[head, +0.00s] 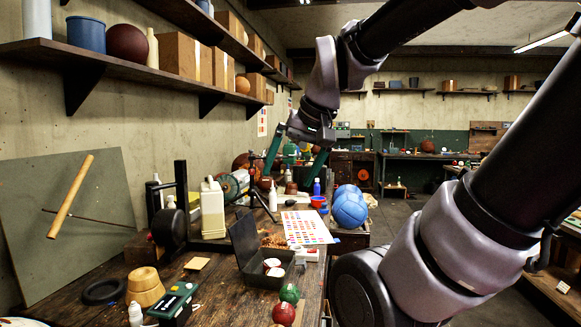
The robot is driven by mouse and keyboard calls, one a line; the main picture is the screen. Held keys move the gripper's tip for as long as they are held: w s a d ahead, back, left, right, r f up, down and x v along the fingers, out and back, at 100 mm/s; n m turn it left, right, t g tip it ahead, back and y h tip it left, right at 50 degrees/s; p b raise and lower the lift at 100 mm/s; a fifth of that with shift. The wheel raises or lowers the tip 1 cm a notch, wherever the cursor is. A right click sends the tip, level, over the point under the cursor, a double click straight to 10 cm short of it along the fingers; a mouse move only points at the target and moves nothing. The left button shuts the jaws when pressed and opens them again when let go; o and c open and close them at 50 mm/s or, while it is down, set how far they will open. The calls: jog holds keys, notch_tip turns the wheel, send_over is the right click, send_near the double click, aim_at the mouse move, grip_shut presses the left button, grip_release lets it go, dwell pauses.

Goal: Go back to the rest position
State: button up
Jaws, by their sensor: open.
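My gripper (292,174) hangs over the far part of the workbench (232,300), pointing down. Its two green fingers are spread apart, and nothing shows held between them. My arm reaches in from the right and bends high in the picture. A blue ball (350,206) sits to the right of the gripper, at the bench's right side. A green ball (289,293) and a red ball (284,313) lie near the front of the bench, well apart from the gripper.
A black open box (262,262), a colour chart (305,228), a cream jug (212,208) and a white bottle (273,196) stand on the bench. Wall shelves (130,58) with boxes hang at the upper left. Floor (395,235) shows clear right of the bench.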

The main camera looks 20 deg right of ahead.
jog(key=shift+s+a+r+m+t, duration=0.15)
jog(key=shift+s+r+m+t, duration=0.2)
jog(key=shift+s+m+t, duration=0.05)
dwell(0.9)
